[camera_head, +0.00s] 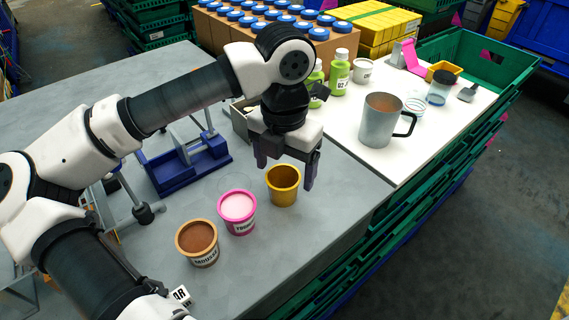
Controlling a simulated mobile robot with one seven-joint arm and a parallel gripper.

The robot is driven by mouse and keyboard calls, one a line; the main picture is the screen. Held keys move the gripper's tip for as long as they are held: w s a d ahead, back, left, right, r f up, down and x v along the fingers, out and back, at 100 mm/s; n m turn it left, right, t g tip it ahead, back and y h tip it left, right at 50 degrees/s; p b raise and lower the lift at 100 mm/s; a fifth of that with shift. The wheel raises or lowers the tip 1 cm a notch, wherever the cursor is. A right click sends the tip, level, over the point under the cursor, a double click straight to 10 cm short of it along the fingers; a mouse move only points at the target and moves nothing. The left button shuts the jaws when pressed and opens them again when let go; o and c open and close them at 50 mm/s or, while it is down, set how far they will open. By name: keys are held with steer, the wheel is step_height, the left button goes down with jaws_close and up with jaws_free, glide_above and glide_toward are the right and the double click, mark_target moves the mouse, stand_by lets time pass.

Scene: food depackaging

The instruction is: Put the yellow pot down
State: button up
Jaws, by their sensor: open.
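The yellow pot (283,187) stands upright on the grey table (335,240), at the right end of a row of pots. It looks open at the top, with a dark yellow inside. My gripper (285,175) is open and points down at the pot. One finger shows to the left of the pot's rim and the other to its right. I cannot tell whether either finger touches the pot.
A pink pot (238,212) and a brown pot (197,243) stand left of the yellow pot. A blue fixture (188,168) stands behind them. A metal jug (379,121) and green bottles (339,73) stand on the white surface. The grey table is bare right of the pots.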

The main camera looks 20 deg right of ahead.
mark_target(284, 175)
step_height(284, 175, up, 12)
steer(key=b, duration=0.1)
steer(key=shift+r, duration=0.15)
stand_by(0.3)
